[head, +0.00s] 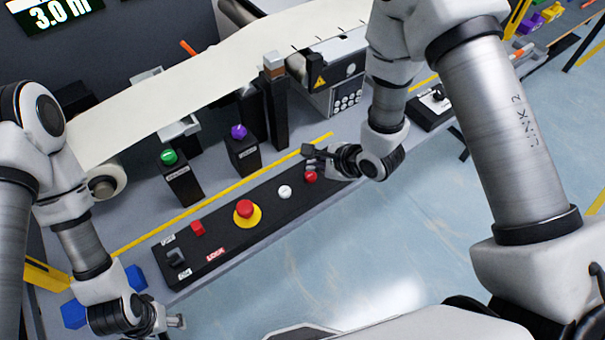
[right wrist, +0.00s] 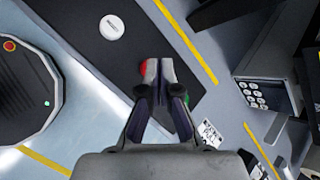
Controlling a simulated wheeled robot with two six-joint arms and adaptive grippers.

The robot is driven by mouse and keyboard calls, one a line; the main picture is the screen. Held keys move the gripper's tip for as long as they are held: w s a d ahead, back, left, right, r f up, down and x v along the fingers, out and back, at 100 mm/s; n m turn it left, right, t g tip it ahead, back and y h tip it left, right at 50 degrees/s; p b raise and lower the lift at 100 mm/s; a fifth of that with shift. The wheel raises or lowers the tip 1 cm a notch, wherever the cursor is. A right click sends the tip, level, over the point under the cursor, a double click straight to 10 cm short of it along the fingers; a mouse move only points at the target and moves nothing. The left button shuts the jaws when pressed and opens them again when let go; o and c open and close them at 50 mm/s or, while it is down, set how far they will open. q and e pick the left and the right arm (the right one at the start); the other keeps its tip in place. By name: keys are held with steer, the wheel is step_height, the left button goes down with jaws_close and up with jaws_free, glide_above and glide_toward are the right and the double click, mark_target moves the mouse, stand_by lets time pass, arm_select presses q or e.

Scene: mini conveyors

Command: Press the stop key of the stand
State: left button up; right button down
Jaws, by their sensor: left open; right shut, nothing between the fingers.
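A long black control panel (head: 215,255) lies along the front edge of the bench. At its right end is a red button (head: 311,177), and left of it a white button (head: 285,191). My right gripper (head: 309,152) is shut and empty over that end. In the right wrist view its closed fingertips (right wrist: 158,64) partly cover a red button (right wrist: 142,68); contact cannot be told. A green piece (right wrist: 187,101) shows beside the fingers, mostly hidden. The white button (right wrist: 112,27) is to the upper left. My left gripper (head: 177,322) is open and empty at lower left.
The panel also carries a red mushroom button on yellow (head: 244,209), a small red button (head: 198,228) and a grey switch (head: 175,257). Behind stand a green-button box (head: 183,184) and a purple-knob box (head: 243,154). A keypad machine (head: 340,92) and white belt (head: 200,75) lie beyond.

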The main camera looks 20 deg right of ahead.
mark_target(312, 177)
step_height(312, 177, up, 4)
steer(key=w+a, duration=0.1)
steer(key=w, duration=0.1)
steer(key=shift+t, duration=0.4)
steer(key=f+b, duration=0.7)
steer(key=b, duration=0.1)
steer(key=shift+w+d+f, duration=0.1)
steer(key=shift+d+f, duration=0.05)
steer(key=shift+d, duration=0.2)
steer(key=shift+d+f, duration=0.1)
steer(key=shift+f, duration=0.4)
arm_select(q)
step_height(312, 177, down, 8)
steer(key=shift+r, duration=0.15)
arm_select(e)
steer(key=shift+f, duration=0.35)
arm_select(q)
steer(key=shift+r, duration=0.1)
